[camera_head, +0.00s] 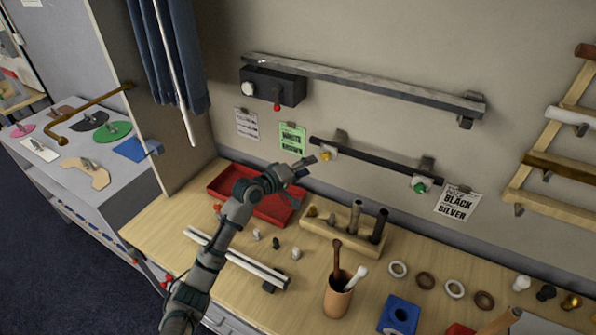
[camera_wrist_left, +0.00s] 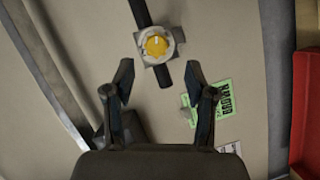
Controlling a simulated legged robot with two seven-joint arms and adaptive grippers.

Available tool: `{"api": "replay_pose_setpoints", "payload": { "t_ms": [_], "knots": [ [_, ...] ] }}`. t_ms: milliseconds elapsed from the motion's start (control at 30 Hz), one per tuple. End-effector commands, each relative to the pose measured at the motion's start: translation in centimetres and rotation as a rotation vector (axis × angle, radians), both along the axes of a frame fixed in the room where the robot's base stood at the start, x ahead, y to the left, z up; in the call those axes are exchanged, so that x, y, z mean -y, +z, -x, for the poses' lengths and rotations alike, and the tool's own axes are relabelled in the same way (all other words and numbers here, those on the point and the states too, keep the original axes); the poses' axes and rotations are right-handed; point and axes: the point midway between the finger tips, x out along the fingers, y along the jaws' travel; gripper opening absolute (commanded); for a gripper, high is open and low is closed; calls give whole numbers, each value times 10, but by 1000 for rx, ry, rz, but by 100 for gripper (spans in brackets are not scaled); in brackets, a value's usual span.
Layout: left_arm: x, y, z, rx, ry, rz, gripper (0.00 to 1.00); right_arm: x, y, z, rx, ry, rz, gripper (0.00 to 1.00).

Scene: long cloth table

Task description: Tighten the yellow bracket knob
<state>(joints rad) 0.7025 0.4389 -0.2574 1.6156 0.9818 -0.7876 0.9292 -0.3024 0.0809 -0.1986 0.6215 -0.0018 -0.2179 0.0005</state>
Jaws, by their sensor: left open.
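The yellow knob (camera_head: 326,156) sits on a grey bracket at the left end of a black rod (camera_head: 372,160) on the wall. In the left wrist view the yellow knob (camera_wrist_left: 156,46) faces the camera on its light grey bracket (camera_wrist_left: 172,36), with the rod passing behind it. My left gripper (camera_head: 310,168) is open and empty, just left of and slightly below the knob in the head view. In the wrist view its fingertips (camera_wrist_left: 158,76) are spread either side, short of the knob and apart from it. My right gripper is not in view.
A green knob (camera_head: 419,186) is on the rod's right bracket. A grey rail (camera_head: 365,84) and black box (camera_head: 272,88) are above. A red tray (camera_head: 229,182), a wooden block (camera_head: 318,228) with pegs and a cup (camera_head: 338,300) stand on the bench below. Wall paper signs (camera_head: 292,138) hang nearby.

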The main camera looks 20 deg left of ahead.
Motion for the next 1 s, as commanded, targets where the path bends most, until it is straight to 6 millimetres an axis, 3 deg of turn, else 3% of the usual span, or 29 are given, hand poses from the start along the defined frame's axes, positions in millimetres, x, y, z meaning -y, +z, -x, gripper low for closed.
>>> {"api": "replay_pose_setpoints", "payload": {
  "t_ms": [233, 667, 767, 867, 1000],
  "knots": [
    [-19, 4, 31, -2, -1, -3, 56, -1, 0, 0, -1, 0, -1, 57],
    [-22, 2, 36, 8, 3, -11, 56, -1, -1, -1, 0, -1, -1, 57],
    [-22, -16, 34, 95, 42, -96, 56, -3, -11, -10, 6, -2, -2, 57],
    [-21, -43, 35, 289, 126, -291, 56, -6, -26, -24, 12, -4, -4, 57],
    [-16, -70, 52, 609, 263, -649, 56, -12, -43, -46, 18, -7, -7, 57]
  ]
}}
